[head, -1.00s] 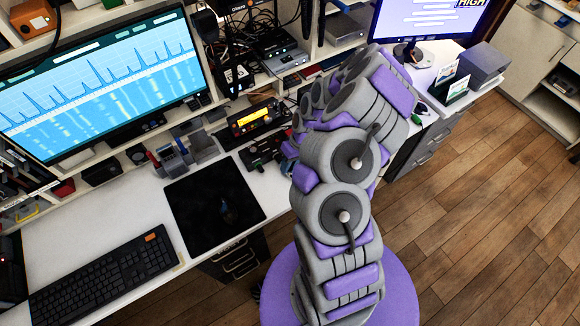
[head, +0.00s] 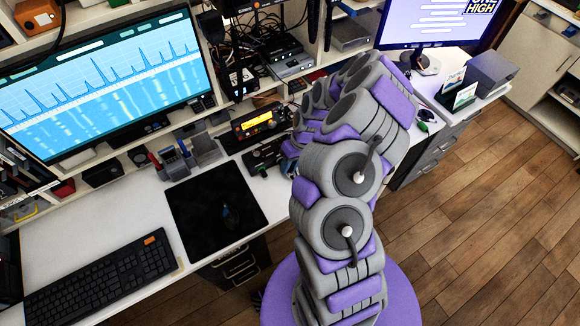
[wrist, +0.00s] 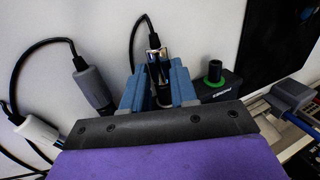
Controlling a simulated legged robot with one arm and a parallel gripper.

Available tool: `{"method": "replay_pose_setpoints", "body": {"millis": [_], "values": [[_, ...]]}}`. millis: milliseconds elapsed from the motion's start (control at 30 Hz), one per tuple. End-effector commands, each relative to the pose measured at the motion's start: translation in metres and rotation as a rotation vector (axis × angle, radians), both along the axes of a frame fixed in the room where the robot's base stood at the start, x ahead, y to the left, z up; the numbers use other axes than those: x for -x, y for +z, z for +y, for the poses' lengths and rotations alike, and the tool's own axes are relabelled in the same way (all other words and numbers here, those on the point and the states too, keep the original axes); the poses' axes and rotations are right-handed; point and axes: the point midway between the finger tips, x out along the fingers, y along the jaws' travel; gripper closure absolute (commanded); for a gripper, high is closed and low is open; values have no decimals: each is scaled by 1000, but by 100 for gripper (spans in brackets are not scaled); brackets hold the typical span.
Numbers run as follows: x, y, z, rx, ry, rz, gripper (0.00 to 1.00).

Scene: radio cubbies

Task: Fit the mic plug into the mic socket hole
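In the wrist view, my gripper (wrist: 159,80) has two blue fingers, one on each side of a dark plug with a silver metal end (wrist: 155,54). A black cable loops up from it. I take it to be the mic plug, but no label shows. Whether the fingers press on it or leave a small gap cannot be made out. In the head view my arm hides the gripper. The radio (head: 258,122) with a yellow display stands at the back of the desk. I cannot make out its mic socket hole in either view.
In the wrist view, a black piece with a green ring (wrist: 214,76) lies close right of the fingers. A grey cylinder (wrist: 92,86) with a cable and a white connector (wrist: 38,130) lie left. The white desk (head: 95,215) holds a black mat (head: 215,205) and a keyboard (head: 105,280).

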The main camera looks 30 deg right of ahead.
Motion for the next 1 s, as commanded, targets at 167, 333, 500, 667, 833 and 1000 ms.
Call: {"method": "replay_pose_setpoints", "body": {"millis": [167,333,500,667,833,1000], "values": [[1,0,0,0,0,1,55],[1,0,0,0,0,1,48],[1,1,0,0,0,1,48],[-1,16,-6,1,0,-2,48],[-1,48,-18,1,-1,-1,48],[-2,85,-32,1,-2,-2,48]]}}
